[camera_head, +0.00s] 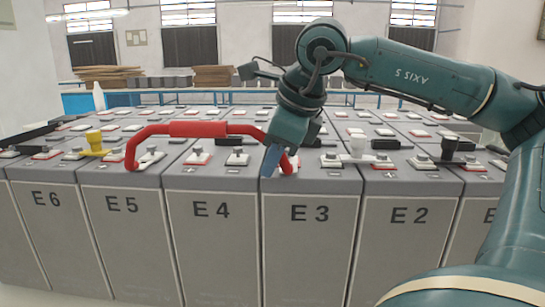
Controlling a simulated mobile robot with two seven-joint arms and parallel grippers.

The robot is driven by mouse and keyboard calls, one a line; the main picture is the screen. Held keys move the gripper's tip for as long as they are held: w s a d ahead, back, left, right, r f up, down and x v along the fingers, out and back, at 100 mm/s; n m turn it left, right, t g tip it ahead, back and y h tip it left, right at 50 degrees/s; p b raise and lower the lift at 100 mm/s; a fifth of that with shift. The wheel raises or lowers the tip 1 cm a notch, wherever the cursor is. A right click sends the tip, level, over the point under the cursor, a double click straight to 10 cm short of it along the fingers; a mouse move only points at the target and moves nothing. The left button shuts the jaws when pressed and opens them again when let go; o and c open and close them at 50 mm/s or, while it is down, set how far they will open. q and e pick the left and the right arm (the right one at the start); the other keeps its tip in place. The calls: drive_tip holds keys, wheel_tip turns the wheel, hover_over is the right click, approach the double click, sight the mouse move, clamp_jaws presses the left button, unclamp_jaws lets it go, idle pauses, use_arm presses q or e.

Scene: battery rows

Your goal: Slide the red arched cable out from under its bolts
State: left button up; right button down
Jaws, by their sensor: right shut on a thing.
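The red arched cable (199,129) spans the battery tops from E5 across E4 to the left edge of E3. Its left end (131,160) bends down at a bolt on E5. Its right end (287,165) bends down at E3, partly behind my right gripper. My right gripper (273,160) points down at the front left corner of E3 and is shut on the cable's right end. Its fingers partly hide that end and the bolt there. My left gripper is not in view.
Rows of grey batteries (210,240) fill the middle, with bolts and terminals on top. A yellow-capped terminal (94,142) stands left of the cable. Black links (385,144) lie on the right. Stacked boards (107,77) and a blue bench frame (78,103) are behind.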

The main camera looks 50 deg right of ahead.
drive_tip(key=shift+f, duration=0.15)
drive_tip(key=c, duration=1.3)
unclamp_jaws()
drive_tip(key=v, duration=1.3)
drive_tip(key=shift+p, duration=0.3)
